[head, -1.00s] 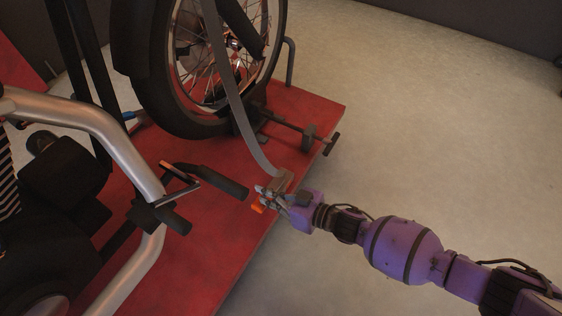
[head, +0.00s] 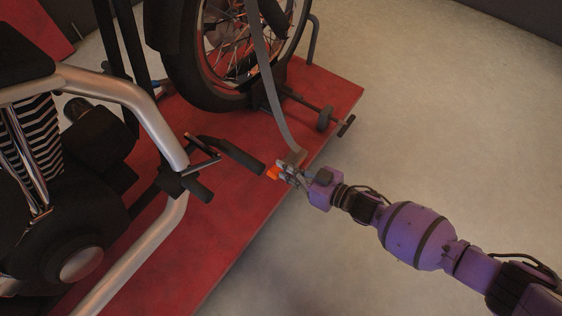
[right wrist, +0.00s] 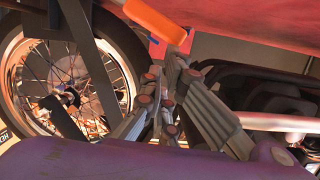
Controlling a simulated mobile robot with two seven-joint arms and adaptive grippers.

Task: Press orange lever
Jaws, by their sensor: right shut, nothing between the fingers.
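The orange lever (head: 273,172) shows as a small orange end just left of my right gripper's fingertips, at the platform's right edge. In the right wrist view the orange lever (right wrist: 153,19) is larger, slanting across the top, just beyond the fingers. My right gripper (head: 286,174) is shut and empty, right beside the lever. In the right wrist view my right gripper (right wrist: 165,92) has its fingertips together below the lever. I cannot tell whether they touch it. Part of the lever is hidden. My left gripper is not in view.
The red lift platform (head: 235,220) carries a motorcycle with a wheel (head: 245,45) at the back. A grey strap-like bar (head: 268,90) curves down to beside my gripper. A black footpeg (head: 232,153) is close left. The floor (head: 430,120) at right is clear.

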